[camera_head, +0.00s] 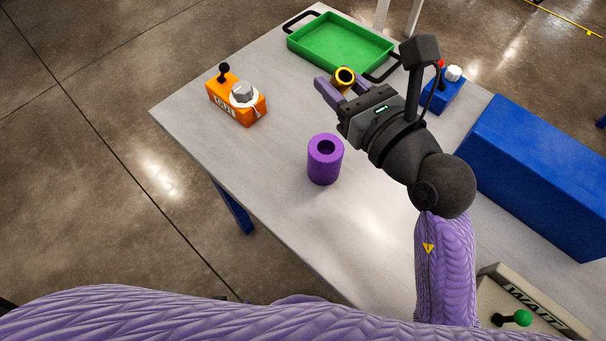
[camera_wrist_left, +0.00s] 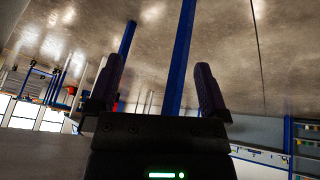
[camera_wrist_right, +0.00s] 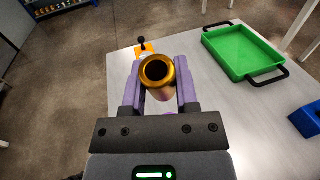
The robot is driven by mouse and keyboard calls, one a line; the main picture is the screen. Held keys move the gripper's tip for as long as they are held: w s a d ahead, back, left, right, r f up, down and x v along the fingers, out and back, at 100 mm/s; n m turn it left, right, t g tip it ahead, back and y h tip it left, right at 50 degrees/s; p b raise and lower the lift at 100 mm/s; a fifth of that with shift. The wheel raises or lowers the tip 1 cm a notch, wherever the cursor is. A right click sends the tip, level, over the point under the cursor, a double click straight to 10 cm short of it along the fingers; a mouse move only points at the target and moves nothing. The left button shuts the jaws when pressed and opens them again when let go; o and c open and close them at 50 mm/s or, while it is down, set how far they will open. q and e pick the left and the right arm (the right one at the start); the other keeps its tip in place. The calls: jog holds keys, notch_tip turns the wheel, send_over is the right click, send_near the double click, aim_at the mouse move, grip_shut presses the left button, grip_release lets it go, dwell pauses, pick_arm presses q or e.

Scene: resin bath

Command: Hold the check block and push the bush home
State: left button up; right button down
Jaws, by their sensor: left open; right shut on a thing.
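The purple check block (camera_head: 324,166) stands upright on the grey table with a round hole in its top. The brass bush (camera_head: 344,76) is a flanged tube, held by my right gripper (camera_head: 338,86) above the table, beyond the block. In the right wrist view the bush (camera_wrist_right: 157,75) sits between the two purple fingers, which are shut on it, and its open end faces the camera. My left gripper (camera_wrist_left: 160,92) is open and empty in the left wrist view, with floor and blue table legs beyond it. The left gripper does not show in the head view.
A green tray (camera_head: 341,43) with black handles is at the far end. An orange device (camera_head: 237,101) with a black lever stands at the left edge. A blue device (camera_head: 443,94), a large blue box (camera_head: 540,175) and a beige "WAIT" box (camera_head: 530,305) line the right.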

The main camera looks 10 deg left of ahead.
pick_arm(q)
jog(key=w+r+n+t+y, duration=0.1)
jog(key=w+r+n+t, duration=0.65)
jog(key=w+n, duration=0.35)
jog(key=s+a+r+n+t+y, duration=0.2)
jog(key=a+r+n+y, duration=0.6)
jog(key=n, duration=1)
jog(key=w+d+r+n+t+y, duration=0.1)
jog(key=w+d+r+t, duration=0.2)
jog(key=r, duration=0.6)
jog(key=w+d+r+n+t, duration=0.25)
jog(key=w+r, duration=0.25)
jog(key=r, duration=0.5)
jog(key=w+d+r+t+y, duration=0.15)
jog(key=w+r+t, duration=0.25)
jog(key=r, duration=0.5)
jog(key=m+g+h, duration=0.2)
jog(key=g+h, duration=0.5)
jog(key=h, duration=0.9)
send_near(319, 164)
jog(key=shift+w+a+r, duration=0.1)
jog(key=shift+w+a, duration=0.05)
jog(key=shift+w, duration=0.1)
jog(key=shift+w+d, duration=0.25)
jog(key=shift+w, duration=0.05)
jog(key=x, duration=1.1)
